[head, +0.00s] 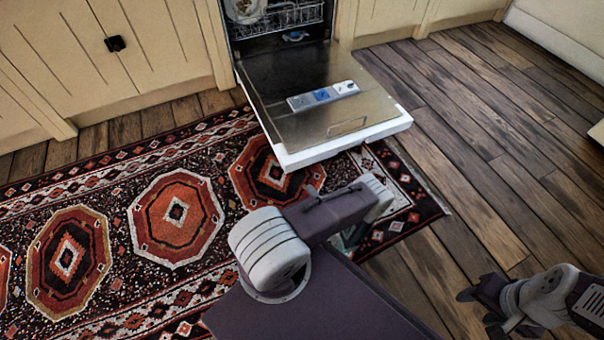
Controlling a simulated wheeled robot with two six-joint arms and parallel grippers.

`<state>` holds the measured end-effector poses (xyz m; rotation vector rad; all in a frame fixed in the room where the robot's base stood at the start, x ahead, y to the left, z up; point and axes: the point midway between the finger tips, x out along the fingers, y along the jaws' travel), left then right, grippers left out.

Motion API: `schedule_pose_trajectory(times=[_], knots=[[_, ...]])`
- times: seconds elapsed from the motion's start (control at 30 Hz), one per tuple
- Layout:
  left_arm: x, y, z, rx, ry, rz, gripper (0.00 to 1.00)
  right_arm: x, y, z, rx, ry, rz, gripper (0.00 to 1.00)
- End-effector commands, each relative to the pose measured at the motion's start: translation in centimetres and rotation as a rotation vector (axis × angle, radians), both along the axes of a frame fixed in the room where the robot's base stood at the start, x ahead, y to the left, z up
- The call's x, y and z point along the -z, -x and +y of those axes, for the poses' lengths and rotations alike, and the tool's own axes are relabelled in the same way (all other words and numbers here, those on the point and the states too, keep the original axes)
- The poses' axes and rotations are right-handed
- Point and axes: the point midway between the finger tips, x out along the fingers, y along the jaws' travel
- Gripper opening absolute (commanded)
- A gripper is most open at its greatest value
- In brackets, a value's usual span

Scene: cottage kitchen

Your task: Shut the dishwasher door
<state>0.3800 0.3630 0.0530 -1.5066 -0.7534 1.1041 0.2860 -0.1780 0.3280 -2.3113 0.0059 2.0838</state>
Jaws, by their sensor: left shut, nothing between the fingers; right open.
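The dishwasher door (375,108) is folded down, open and close to level, its metallic inner face up and its white front edge towards me. The dishwasher (271,37) stands open behind it at the top centre. My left arm reaches in from the bottom centre, and its wrist is just short of the door's front edge. My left gripper (349,238) is mostly hidden behind that arm; what shows is small, shut and empty. My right gripper (480,308) is at the lower right, open and empty, well apart from the door.
A rack (290,15) with a plate (245,9) is inside the dishwasher. Cream cabinets (150,50) flank it. A patterned rug (130,220) lies on the wooden floor (490,130), reaching under the door's front. The floor right of the door is clear.

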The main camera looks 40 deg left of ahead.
Motion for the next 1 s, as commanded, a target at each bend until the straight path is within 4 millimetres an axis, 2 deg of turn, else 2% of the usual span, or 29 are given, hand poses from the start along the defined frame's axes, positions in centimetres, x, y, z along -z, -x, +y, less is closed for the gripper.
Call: schedule_pose_trajectory(times=[0.2,0.6,0.8,1.0], knots=[[0.2,-1.2,3.1,-0.006,0.0,-0.002,0.0,1.0,0.0,0.0,0.0,0.0,0.0,0.5],[-0.1,-3.4,8.4,-0.003,-0.001,-0.002,0.0,0.7,0.0,0.0,0.0,0.0,0.0,0.5],[0.0,-4.1,10.0,-0.001,0.001,-0.002,0.0,0.7,0.0,0.0,0.0,0.0,0.0,0.5],[-0.1,-4.4,10.6,-0.002,-0.001,-0.005,0.0,0.8,0.0,0.0,0.0,0.0,0.0,0.5]])
